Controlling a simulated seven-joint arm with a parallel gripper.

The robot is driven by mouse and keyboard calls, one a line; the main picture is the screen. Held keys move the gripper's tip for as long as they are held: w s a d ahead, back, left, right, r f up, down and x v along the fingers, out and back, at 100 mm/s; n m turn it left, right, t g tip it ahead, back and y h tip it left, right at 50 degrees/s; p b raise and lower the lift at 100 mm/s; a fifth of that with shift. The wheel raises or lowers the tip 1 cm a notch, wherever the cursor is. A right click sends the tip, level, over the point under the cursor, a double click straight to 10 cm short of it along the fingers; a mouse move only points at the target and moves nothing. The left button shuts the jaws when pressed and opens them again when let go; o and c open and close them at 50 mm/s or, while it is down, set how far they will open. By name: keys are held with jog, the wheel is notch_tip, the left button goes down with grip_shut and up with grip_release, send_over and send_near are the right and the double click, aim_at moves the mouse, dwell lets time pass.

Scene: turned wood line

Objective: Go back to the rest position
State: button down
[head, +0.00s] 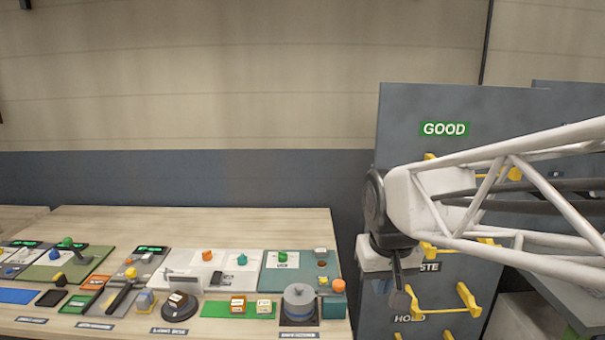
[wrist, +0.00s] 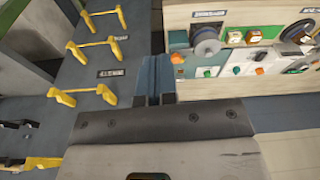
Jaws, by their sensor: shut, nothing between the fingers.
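My gripper (head: 398,296) hangs pointing down from the white lattice arm at the right of the head view. It is in front of the grey rack panel (head: 405,110), to the right of the table's end. In the wrist view my gripper (wrist: 153,75) has its two fingers together with nothing between them. I cannot tell from the head view how far the fingers are from the panel. No object is held.
The wooden table (head: 200,222) at left carries several work stations and loose coloured pieces. Yellow brackets (head: 468,299) stick out of the panel close to my gripper. A green GOOD sign (head: 444,129) sits high on the panel. The space above the table is clear.

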jog(key=s+d+f, duration=0.1)
jog(key=s+d, duration=0.1)
jog(key=s, duration=0.4)
jog(key=s+d+f+m, duration=0.1)
jog(key=s+d+f, duration=0.1)
jog(key=s, duration=0.4)
jog(key=shift+s+d+f+t, duration=0.2)
jog(key=shift+s+d+t, duration=0.1)
jog(key=shift+s+d, duration=0.1)
jog(key=shift+w, duration=0.1)
jog(key=w+a+r, duration=0.2)
jog(key=w+a, duration=0.3)
jog(key=w, duration=0.5)
jog(key=w+a+r+g, duration=0.1)
jog(key=w+a, duration=0.5)
jog(key=w, duration=0.4)
jog(key=w+a+r, duration=0.2)
jog(key=w+a, duration=0.3)
jog(key=w, duration=0.5)
jog(key=w+a+f, duration=0.4)
jog(key=w+a, duration=0.2)
jog(key=a, duration=0.4)
jog(key=w+a+f+g, duration=0.1)
jog(key=w+a+f, duration=0.4)
jog(key=a, duration=0.5)
jog(key=w+a+f, duration=0.4)
jog(key=w+a, duration=0.5)
jog(key=a, duration=0.1)
jog(key=shift+f+g, duration=0.15)
jog(key=shift+g, duration=0.15)
